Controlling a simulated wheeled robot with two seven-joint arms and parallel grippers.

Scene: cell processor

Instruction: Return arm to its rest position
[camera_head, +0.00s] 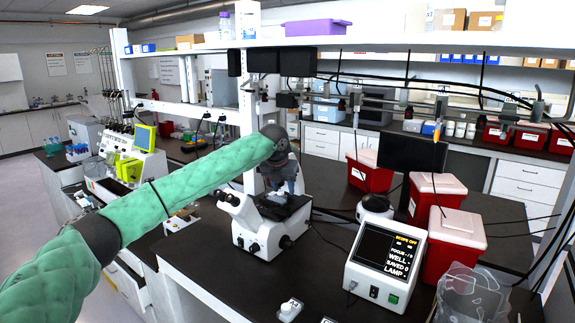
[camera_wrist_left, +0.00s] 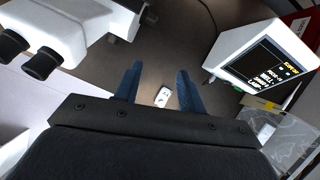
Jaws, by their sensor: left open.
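My left arm (camera_head: 180,198), in a green sleeve, reaches in from the lower left of the head view. Its left gripper (camera_head: 283,188) is at the white microscope (camera_head: 257,228), in front of or above its stage; I cannot tell if they touch. In the left wrist view the two dark blue fingers (camera_wrist_left: 158,80) are apart with nothing held between them. Below them on the dark bench lies a small white item (camera_wrist_left: 162,96). The microscope eyepieces (camera_wrist_left: 25,55) show at the upper left. My right gripper is out of view.
A white control box with a lit screen (camera_head: 378,262) stands right of the microscope, also in the wrist view (camera_wrist_left: 262,62). Red bins (camera_head: 452,245) and a clear bag (camera_head: 470,295) are further right. A shelf (camera_head: 330,42) spans above. The bench front (camera_head: 215,275) has bare room.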

